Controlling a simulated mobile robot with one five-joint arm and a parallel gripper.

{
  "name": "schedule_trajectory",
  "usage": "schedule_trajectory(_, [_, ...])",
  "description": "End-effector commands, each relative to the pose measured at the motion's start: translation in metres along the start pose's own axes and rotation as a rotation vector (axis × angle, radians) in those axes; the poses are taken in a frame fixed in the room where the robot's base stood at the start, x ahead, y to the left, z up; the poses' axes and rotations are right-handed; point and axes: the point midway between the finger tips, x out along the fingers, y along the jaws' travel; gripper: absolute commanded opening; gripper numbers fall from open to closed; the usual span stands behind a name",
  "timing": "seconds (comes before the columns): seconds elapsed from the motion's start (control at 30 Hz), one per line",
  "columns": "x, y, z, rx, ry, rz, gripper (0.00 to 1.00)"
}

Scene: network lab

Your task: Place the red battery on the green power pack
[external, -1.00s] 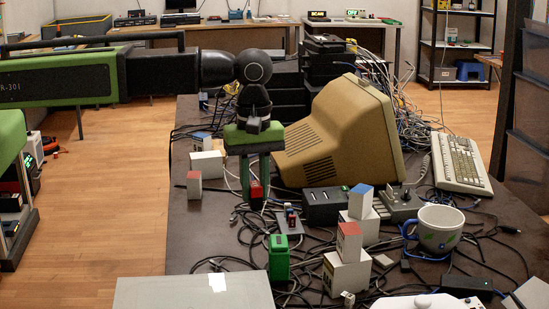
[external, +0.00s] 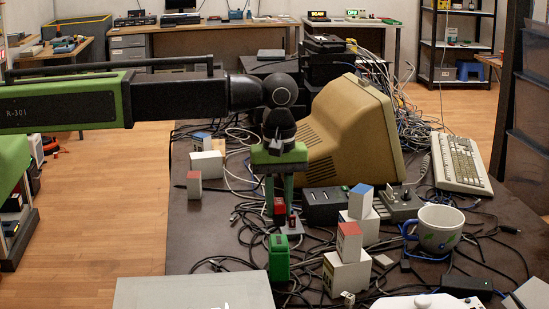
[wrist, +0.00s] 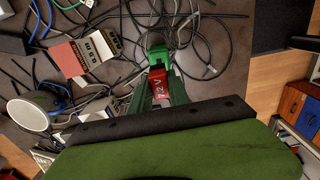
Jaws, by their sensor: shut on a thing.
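The red battery (external: 280,208) is held between the fingers of my gripper (external: 279,200), above the cluttered table. In the wrist view the red battery (wrist: 159,84) shows a "V" marking and sits between the two green fingers (wrist: 159,92). The green power pack (external: 278,258) stands upright on the table, nearer the external camera and lower in the picture than the battery. In the wrist view the green power pack (wrist: 158,54) lies just beyond the battery, partly hidden by it. The battery appears apart from the pack in the external view.
White boxes with a red-topped block (external: 349,243) and a blue-topped block (external: 361,200) stand right of the pack. A blue-and-white mug (external: 440,229) is farther right. A beige monitor (external: 345,135) stands behind. Cables cover much of the table. A grey panel (external: 195,292) lies front left.

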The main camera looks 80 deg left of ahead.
Motion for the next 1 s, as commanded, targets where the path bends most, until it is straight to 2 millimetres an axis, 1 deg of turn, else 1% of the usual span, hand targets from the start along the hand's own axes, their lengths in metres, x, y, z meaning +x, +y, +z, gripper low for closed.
schedule_trajectory(0.17, [0.003, 0.001, -0.003, 0.000, 0.000, 0.000, 0.00])
schedule_trajectory(0.27, [0.016, 0.001, -0.002, 0.000, 0.000, 0.000, 0.00])
schedule_trajectory(0.4, [0.042, 0.001, -0.002, 0.000, 0.000, 0.000, 0.00])
schedule_trajectory(0.43, [0.044, 0.001, -0.002, 0.000, 0.000, 0.000, 0.00])
schedule_trajectory(0.67, [0.040, 0.001, -0.002, 0.000, 0.000, 0.000, 0.00])
schedule_trajectory(0.8, [0.045, 0.001, -0.002, 0.000, 0.000, 0.000, 0.00])
schedule_trajectory(0.83, [0.045, 0.001, -0.002, 0.000, 0.000, 0.000, 0.23])
schedule_trajectory(1.0, [0.043, 0.001, -0.002, 0.000, 0.000, 0.000, 0.43])
